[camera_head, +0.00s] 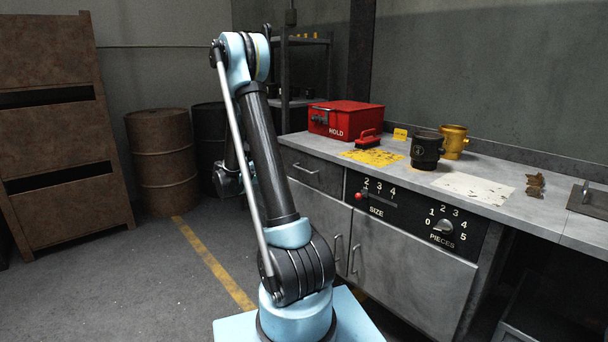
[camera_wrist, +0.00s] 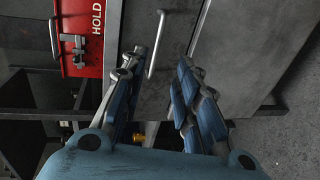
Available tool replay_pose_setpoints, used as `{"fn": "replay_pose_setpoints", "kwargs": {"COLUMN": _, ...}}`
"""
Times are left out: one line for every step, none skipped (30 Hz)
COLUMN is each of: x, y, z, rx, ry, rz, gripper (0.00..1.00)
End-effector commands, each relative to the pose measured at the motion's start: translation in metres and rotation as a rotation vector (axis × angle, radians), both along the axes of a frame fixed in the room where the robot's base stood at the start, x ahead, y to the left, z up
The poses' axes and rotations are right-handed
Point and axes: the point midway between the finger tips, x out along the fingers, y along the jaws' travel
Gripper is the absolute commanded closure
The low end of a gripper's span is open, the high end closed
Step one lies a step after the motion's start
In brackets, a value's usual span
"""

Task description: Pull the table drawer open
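The table drawer (camera_head: 312,171) is a grey front under the left end of the worktop, and it looks shut. Its bar handle (camera_head: 305,169) shows just right of my arm. In the wrist view, turned on its side, the handle (camera_wrist: 155,46) is a pale bar between and beyond the fingertips. My gripper (camera_wrist: 160,62) is open and empty, pointing at the drawer front (camera_wrist: 180,25). The fingers look apart from the handle; the exact distance is unclear. In the head view, my gripper is mostly hidden behind my arm, left of the drawer.
A red HOLD box (camera_head: 346,120) stands on the worktop (camera_head: 400,178) above the drawer; it also shows in the wrist view (camera_wrist: 90,35). Cabinet doors (camera_head: 410,262) lie below. A rusty barrel (camera_head: 163,165) stands at left. The floor (camera_head: 150,270) left of the table is clear.

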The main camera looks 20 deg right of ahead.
Motion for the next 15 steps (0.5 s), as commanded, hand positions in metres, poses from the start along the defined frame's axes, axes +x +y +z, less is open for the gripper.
{"fn": "replay_pose_setpoints", "kwargs": {"x": 0.003, "y": 0.001, "z": -0.002, "rx": -0.011, "ry": -0.002, "rz": 0.001, "gripper": 0.71}}
{"fn": "replay_pose_setpoints", "kwargs": {"x": 0.004, "y": 0.001, "z": -0.003, "rx": -0.016, "ry": -0.003, "rz": 0.002, "gripper": 0.71}}
{"fn": "replay_pose_setpoints", "kwargs": {"x": 0.005, "y": 0.001, "z": -0.004, "rx": -0.02, "ry": -0.003, "rz": 0.002, "gripper": 0.71}}
{"fn": "replay_pose_setpoints", "kwargs": {"x": 0.006, "y": 0.0, "z": -0.004, "rx": -0.023, "ry": -0.003, "rz": 0.002, "gripper": 0.71}}
{"fn": "replay_pose_setpoints", "kwargs": {"x": 0.006, "y": -0.001, "z": -0.005, "rx": -0.024, "ry": -0.004, "rz": 0.002, "gripper": 0.71}}
{"fn": "replay_pose_setpoints", "kwargs": {"x": 0.007, "y": -0.003, "z": -0.005, "rx": -0.026, "ry": -0.004, "rz": 0.001, "gripper": 0.71}}
{"fn": "replay_pose_setpoints", "kwargs": {"x": 0.008, "y": -0.005, "z": -0.006, "rx": -0.026, "ry": -0.004, "rz": 0.001, "gripper": 0.71}}
{"fn": "replay_pose_setpoints", "kwargs": {"x": 0.009, "y": -0.007, "z": -0.006, "rx": -0.026, "ry": -0.004, "rz": 0.001, "gripper": 0.71}}
{"fn": "replay_pose_setpoints", "kwargs": {"x": 0.01, "y": -0.012, "z": -0.007, "rx": -0.026, "ry": -0.004, "rz": 0.0, "gripper": 0.71}}
{"fn": "replay_pose_setpoints", "kwargs": {"x": 0.011, "y": -0.016, "z": -0.008, "rx": -0.026, "ry": -0.004, "rz": 0.0, "gripper": 0.71}}
{"fn": "replay_pose_setpoints", "kwargs": {"x": 0.013, "y": -0.02, "z": -0.009, "rx": -0.026, "ry": -0.004, "rz": 0.0, "gripper": 0.71}}
{"fn": "replay_pose_setpoints", "kwargs": {"x": 0.015, "y": -0.026, "z": -0.01, "rx": -0.025, "ry": -0.003, "rz": -0.001, "gripper": 0.71}}
{"fn": "replay_pose_setpoints", "kwargs": {"x": 0.017, "y": -0.031, "z": -0.011, "rx": -0.025, "ry": -0.003, "rz": -0.001, "gripper": 0.71}}
{"fn": "replay_pose_setpoints", "kwargs": {"x": 0.019, "y": -0.036, "z": -0.012, "rx": -0.025, "ry": -0.003, "rz": -0.001, "gripper": 0.71}}
{"fn": "replay_pose_setpoints", "kwargs": {"x": 0.021, "y": -0.042, "z": -0.014, "rx": -0.025, "ry": -0.003, "rz": -0.001, "gripper": 0.71}}
